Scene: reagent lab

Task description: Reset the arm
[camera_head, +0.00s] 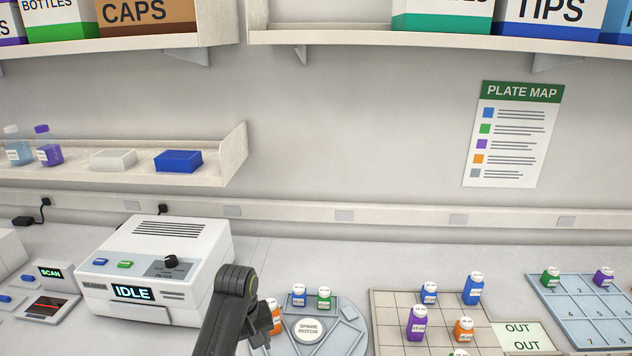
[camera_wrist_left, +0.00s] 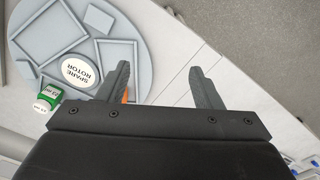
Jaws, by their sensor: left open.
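My left arm (camera_head: 228,315) comes up from the bottom edge of the head view, in front of the round grey spare rotor (camera_head: 346,343). A bit of orange shows behind the finger on the left. My right gripper is in neither view.
A centrifuge reading IDLE (camera_head: 155,262) stands left of my arm. Blue, green and orange bottles sit on the rotor plate. A beige grid tray (camera_head: 390,302) with several bottles and a blue numbered rack (camera_head: 565,302) are to the right. A low shelf (camera_head: 110,178) is above.

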